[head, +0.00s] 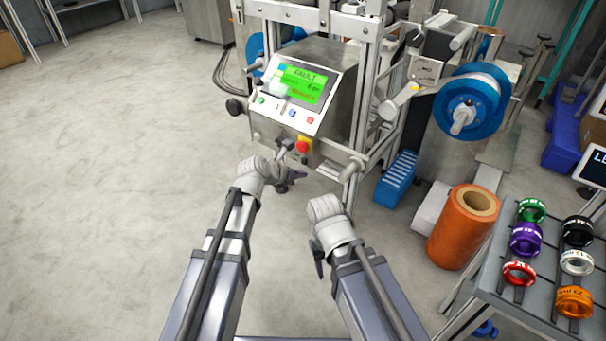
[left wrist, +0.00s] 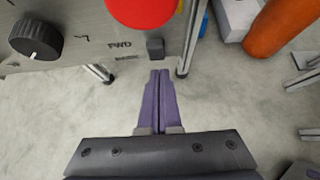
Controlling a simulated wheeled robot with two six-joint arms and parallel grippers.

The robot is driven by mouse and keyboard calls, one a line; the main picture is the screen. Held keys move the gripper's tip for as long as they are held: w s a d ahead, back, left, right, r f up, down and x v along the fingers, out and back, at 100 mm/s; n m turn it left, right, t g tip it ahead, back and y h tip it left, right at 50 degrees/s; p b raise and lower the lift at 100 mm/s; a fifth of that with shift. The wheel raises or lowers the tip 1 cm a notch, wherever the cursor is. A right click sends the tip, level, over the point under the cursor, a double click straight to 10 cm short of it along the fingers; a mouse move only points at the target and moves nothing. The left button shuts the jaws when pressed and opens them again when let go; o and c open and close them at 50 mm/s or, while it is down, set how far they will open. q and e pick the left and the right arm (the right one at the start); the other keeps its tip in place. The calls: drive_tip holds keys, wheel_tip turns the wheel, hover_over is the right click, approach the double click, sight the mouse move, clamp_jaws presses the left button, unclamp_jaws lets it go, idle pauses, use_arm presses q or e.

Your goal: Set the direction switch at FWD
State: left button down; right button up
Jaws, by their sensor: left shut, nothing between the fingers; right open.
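The direction switch (left wrist: 155,47) is a small dark block on the grey panel in the left wrist view. It sits just right of the printed FWD label (left wrist: 120,44), with a second, blurred label below that. I cannot tell which label it is set to. My left gripper (left wrist: 160,73) has its purple fingers closed together, empty, just below the switch, with a small apparent gap. In the head view my left gripper (head: 300,176) is at the lower front of the control box; the switch is not clear there. My right gripper (head: 318,258) is open, lower and away from the box.
The control box (head: 332,62) has a green FAULT screen (head: 303,82). A red stop button (left wrist: 140,10) is above the switch and a black knob (left wrist: 36,40) is to its left. An orange roll (head: 462,228) and a ring rack (head: 505,275) stand right. Floor at left is clear.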

use_arm(q)
drive_tip(key=f+p+v, duration=0.1)
drive_tip(key=p+v, duration=0.4)
drive_tip(key=v, duration=0.4)
drive_tip(key=shift+s+a+r+p, duration=0.15)
drive_tip(key=shift+s+a+p, duration=0.15)
drive_tip(key=shift+s+p, duration=0.15)
use_arm(e)
drive_tip(key=shift+d+r, duration=0.15)
drive_tip(key=shift+r, duration=1.1)
drive_tip(key=shift+d+r, duration=0.15)
drive_tip(key=shift+r, duration=1.1)
